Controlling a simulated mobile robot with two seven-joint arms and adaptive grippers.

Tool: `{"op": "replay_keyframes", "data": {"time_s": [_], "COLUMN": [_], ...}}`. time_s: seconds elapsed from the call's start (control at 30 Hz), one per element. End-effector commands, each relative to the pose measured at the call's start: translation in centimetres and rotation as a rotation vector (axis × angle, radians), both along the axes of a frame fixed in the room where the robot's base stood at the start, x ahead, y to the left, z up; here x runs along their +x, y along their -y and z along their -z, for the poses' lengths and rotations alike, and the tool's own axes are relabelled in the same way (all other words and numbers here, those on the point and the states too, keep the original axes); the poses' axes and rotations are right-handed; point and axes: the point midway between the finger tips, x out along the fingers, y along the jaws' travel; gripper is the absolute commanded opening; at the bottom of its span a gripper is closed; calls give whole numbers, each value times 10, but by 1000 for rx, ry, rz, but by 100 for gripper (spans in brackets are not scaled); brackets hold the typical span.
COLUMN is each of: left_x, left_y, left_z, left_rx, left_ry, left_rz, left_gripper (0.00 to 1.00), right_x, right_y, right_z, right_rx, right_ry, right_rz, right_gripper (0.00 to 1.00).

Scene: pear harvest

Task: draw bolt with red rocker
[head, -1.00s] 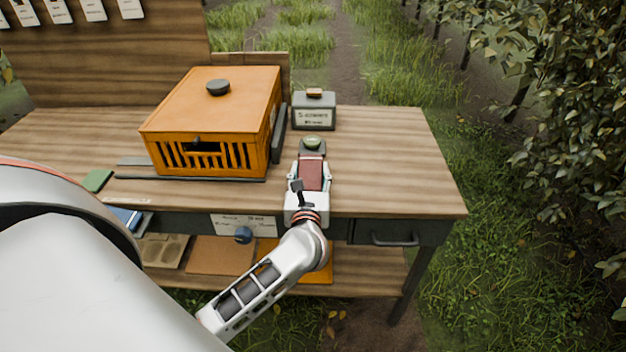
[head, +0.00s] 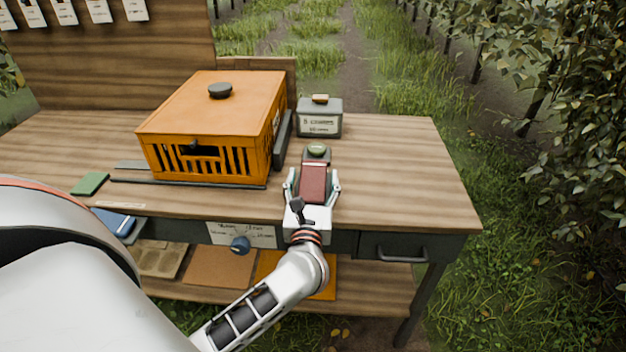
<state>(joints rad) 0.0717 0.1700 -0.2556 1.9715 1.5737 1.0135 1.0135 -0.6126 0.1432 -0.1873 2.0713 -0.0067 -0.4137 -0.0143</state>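My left gripper (head: 314,180) reaches over the front of the bench. Its fingers stand spread on either side of a dark red block (head: 313,184), which may be the red rocker. Contact between fingers and block cannot be made out. Just beyond it is a green round button (head: 317,150) on a small grey base. Behind that stands a grey box (head: 320,119) with a white label and a small orange-brown piece on top. An orange slatted crate (head: 212,120) with a dark knob sits to the left. I cannot make out the bolt. My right gripper is not in view.
The wooden bench top (head: 400,170) is clear at the right. A drawer with a handle (head: 402,257) and a blue knob (head: 240,245) are on the front. A green block (head: 90,184) lies at the left. Foliage (head: 570,120) stands to the right.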

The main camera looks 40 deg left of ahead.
Motion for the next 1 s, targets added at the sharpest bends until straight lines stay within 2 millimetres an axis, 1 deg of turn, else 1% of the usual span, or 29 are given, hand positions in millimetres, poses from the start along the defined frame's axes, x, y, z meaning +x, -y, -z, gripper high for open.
{"op": "replay_keyframes", "data": {"time_s": [0.2, 0.33, 0.47, 0.7, 0.8, 1.0], "left_x": [-2, -11, -31, -73, -86, -100], "left_y": [1, 8, 19, 45, 53, 62], "left_z": [2, 5, 6, 9, 10, 10], "left_rx": [-2, -3, -4, -3, -3, 0], "left_ry": [-3, -7, -6, -5, -4, -2], "left_rz": [0, 2, 1, 1, 1, 1], "left_gripper": [62, 62, 62, 62, 62, 62], "right_x": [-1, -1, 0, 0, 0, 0], "right_y": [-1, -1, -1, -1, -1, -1], "right_z": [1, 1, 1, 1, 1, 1], "right_rx": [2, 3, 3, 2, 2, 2], "right_ry": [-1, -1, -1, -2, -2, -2], "right_rz": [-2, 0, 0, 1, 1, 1], "right_gripper": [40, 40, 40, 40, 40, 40]}}
